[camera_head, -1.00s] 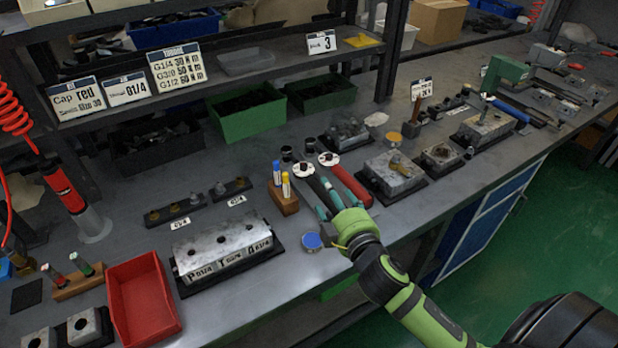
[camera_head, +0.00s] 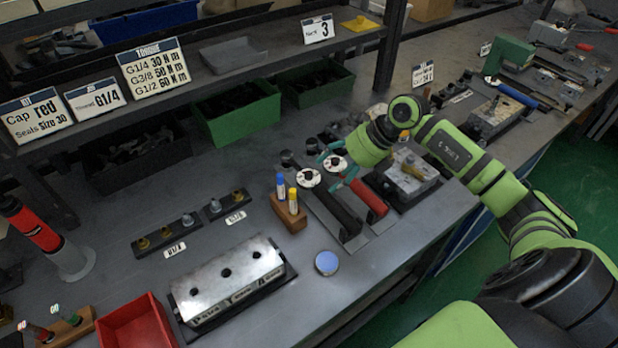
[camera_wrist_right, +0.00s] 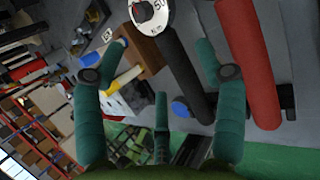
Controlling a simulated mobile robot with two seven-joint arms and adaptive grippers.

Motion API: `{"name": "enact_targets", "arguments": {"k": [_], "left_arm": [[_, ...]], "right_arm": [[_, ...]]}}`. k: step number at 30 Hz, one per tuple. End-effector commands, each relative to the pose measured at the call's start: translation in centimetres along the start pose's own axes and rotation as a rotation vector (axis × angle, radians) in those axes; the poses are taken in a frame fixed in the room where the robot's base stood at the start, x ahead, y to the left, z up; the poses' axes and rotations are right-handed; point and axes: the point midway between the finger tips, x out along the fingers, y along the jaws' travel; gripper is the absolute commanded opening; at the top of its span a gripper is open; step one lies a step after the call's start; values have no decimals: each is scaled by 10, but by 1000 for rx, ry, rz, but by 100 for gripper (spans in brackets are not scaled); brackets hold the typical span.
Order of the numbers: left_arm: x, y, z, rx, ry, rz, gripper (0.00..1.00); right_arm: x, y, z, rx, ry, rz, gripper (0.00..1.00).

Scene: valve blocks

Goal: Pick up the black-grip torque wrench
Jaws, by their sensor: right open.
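The black-grip torque wrench (camera_head: 340,212) lies on the bench with its round white dial (camera_head: 309,178) toward the back. The red-grip torque wrench (camera_head: 369,199) lies beside it on the right. My right gripper (camera_head: 338,168) is open and empty, with its teal fingers above the dial ends of the wrenches. In the right wrist view the black grip (camera_wrist_right: 183,75) shows between the two spread fingers, closer to the right-hand one. The red grip (camera_wrist_right: 248,65) is outside that finger. I see no contact with either wrench. My left gripper is not in view.
A wooden block (camera_head: 289,213) with blue and yellow markers stands just left of the black wrench. A blue-topped round tin (camera_head: 327,263) sits in front. A metal valve block (camera_head: 228,282) is at front left. Green bins (camera_head: 236,115) stand behind, under the shelf.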

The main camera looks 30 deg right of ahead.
Motion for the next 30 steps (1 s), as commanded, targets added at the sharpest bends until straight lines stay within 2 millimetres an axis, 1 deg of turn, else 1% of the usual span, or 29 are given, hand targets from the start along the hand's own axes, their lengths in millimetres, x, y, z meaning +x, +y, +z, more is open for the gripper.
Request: {"name": "enact_targets", "arguments": {"k": [2,5,6,9,11,12,14,16,21,24,25,26,27,29,30], "left_arm": [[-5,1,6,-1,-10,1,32],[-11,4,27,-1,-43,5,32],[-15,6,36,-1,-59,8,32],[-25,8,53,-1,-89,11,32],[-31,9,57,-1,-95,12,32],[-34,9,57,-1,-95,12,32],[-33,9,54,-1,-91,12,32],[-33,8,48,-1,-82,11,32],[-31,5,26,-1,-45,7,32],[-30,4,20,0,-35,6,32],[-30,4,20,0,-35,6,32],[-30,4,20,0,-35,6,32],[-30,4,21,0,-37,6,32],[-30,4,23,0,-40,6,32],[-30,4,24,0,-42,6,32]], "right_arm": [[5,-1,-2,2,11,-7,71],[15,0,-2,2,10,-5,71],[19,0,-3,3,9,-4,71],[31,1,-8,3,11,-2,71],[41,1,-10,4,10,-1,71],[47,1,-13,3,11,-1,71],[56,0,-12,4,8,-2,71],[64,0,-11,1,6,-3,71],[69,-1,-12,-1,6,-4,71],[69,-1,-12,-1,6,-4,71],[69,-1,-12,-1,6,-4,67],[69,-1,-12,-1,6,-4,55],[69,-1,-12,-1,6,-4,39],[69,-2,-12,-1,7,-5,15],[69,-2,-13,-1,8,-5,0]]}}
